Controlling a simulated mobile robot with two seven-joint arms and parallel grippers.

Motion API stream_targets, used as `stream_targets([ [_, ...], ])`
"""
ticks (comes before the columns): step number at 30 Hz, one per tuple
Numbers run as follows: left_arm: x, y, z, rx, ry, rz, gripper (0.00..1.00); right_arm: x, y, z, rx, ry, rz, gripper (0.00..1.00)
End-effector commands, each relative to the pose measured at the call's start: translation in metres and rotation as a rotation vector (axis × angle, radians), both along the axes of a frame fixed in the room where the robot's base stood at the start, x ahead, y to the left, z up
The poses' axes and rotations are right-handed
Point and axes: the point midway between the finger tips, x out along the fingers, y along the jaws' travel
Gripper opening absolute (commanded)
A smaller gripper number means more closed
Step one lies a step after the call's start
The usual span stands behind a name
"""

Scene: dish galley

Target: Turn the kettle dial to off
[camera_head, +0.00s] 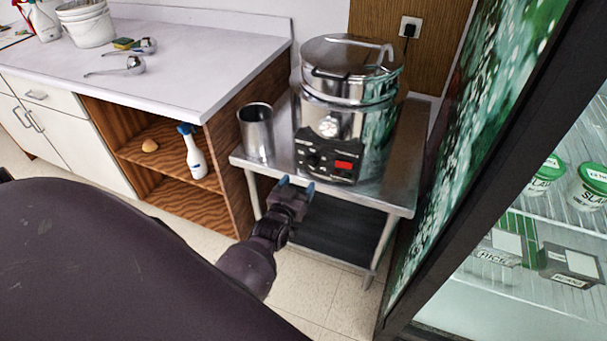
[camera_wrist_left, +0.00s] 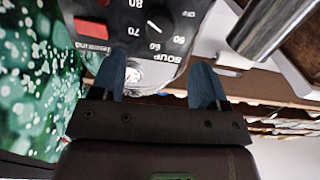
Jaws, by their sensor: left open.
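The kettle (camera_head: 345,115) is a shiny steel pot with a lid, standing on a steel table. My left gripper (camera_head: 296,184) is open and empty, just below and in front of the panel. Its blue fingertips (camera_wrist_left: 156,75) are apart from the dial.
A steel canister (camera_head: 257,132) stands left of the kettle on the steel table (camera_head: 400,190). A wooden shelf unit with a spray bottle (camera_head: 194,155) is further left. A glass-door fridge (camera_head: 500,210) with tubs and boxes closes off the right side.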

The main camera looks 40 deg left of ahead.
Motion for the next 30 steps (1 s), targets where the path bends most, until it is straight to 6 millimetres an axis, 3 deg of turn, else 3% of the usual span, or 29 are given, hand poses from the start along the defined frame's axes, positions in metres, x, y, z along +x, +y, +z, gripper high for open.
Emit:
stream_targets([
  [3,-0.016,-0.004,0.0,0.0,0.0,0.0,0.68,0.004,0.001,0.004,0.0,-0.01,0.002,0.43],
  [9,-0.028,-0.007,0.001,0.0,-0.001,0.0,0.68,0.005,0.001,0.005,0.0,-0.011,0.002,0.43],
  [30,-0.03,-0.007,-0.003,-0.005,0.016,-0.001,0.68,-0.006,-0.001,-0.003,0.0,0.014,-0.004,0.43],
])
